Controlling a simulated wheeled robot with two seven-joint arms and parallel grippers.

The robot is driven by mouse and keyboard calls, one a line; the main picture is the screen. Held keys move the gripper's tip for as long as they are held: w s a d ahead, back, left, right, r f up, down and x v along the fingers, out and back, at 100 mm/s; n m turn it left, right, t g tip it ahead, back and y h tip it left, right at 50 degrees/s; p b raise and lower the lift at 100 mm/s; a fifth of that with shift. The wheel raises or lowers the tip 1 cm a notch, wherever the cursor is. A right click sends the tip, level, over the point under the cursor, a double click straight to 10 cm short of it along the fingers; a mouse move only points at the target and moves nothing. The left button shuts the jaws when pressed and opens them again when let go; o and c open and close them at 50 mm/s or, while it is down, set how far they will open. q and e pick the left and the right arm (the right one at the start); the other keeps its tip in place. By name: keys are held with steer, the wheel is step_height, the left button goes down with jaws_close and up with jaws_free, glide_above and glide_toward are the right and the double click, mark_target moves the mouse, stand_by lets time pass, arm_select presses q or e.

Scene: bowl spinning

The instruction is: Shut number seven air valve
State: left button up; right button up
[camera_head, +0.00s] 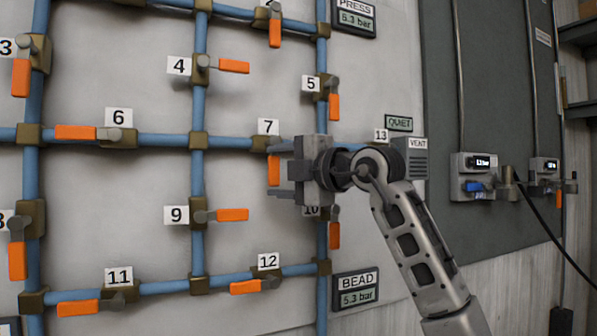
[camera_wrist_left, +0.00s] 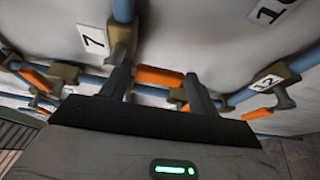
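The number 7 label (camera_head: 268,127) sits above a brass valve on a horizontal blue pipe. The valve's orange handle (camera_head: 274,171) points down, across that pipe. My left gripper (camera_head: 278,170) is at this handle, with one finger above and one lower down in the head view. In the left wrist view the label 7 (camera_wrist_left: 93,40) and orange handle (camera_wrist_left: 158,77) show. The fingers (camera_wrist_left: 158,88) are apart, with the handle in the gap between them. I cannot tell whether either finger touches it. My right gripper is not in view.
Other valves surround it: valve 5's handle (camera_head: 334,107) above right, valve 10's handle (camera_head: 334,236) below right, valve 9's handle (camera_head: 232,215) below left and valve 12's handle (camera_head: 246,287) lower down. A vent box (camera_head: 416,163) is right of the gripper. Blue pipes run across the pale panel.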

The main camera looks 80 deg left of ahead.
arm_select(q)
steer(key=shift+o, duration=0.5)
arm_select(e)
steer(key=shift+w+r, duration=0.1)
arm_select(q)
steer(key=shift+w+d, duration=0.2)
steer(key=shift+w, duration=0.05)
steer(key=p+v, duration=0.1)
steer(key=v, duration=1.4)
steer(key=shift+p, duration=0.4)
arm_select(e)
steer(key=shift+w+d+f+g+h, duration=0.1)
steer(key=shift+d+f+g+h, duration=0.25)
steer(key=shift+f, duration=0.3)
arm_select(q)
steer(key=shift+w, duration=0.1)
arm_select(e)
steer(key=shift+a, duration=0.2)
